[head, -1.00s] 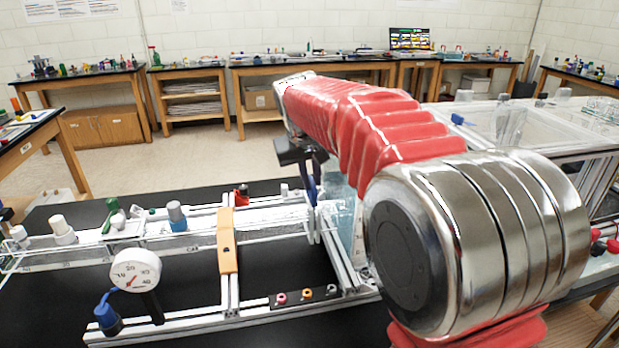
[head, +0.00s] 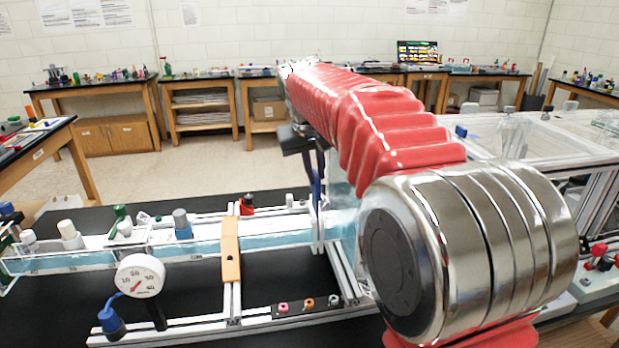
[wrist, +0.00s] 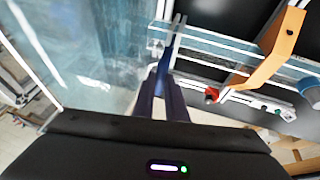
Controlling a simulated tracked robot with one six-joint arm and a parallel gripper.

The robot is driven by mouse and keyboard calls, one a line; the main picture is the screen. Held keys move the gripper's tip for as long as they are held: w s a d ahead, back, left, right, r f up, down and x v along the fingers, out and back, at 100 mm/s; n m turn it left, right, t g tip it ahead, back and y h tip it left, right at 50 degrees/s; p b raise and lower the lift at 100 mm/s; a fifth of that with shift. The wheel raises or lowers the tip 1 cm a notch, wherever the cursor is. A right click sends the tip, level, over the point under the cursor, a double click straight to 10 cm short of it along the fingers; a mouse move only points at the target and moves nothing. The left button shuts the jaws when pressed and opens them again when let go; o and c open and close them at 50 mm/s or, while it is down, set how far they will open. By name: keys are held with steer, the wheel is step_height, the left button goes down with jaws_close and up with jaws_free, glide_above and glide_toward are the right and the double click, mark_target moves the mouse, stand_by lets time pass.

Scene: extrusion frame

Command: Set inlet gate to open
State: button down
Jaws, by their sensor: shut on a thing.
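The inlet gate (head: 318,232) is a thin upright plate at the right end of the long clear channel (head: 195,249). My gripper (head: 315,192) is above it, pointing down, with its dark blue fingers shut on the gate's top. In the wrist view, the fingers (wrist: 163,82) close on a narrow blue piece (wrist: 169,55) at the channel's end. Blue water stands along the channel left of the gate and in the clear tank (head: 345,207) to its right. The gate's lower edge is too small to make out.
An orange bracket (head: 231,252) straddles the channel, and a round dial gauge (head: 140,275) stands in front of it. A strip with several coloured knobs (head: 308,303) lies on the front rail. A red-topped fitting (head: 246,203) sits behind the channel.

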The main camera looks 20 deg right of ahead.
steer(key=c, duration=1.8)
jaws_free()
steer(key=shift+o, duration=0.2)
steer(key=shift+r, duration=0.1)
steer(key=v, duration=1.3)
steer(key=shift+a+r, duration=0.2)
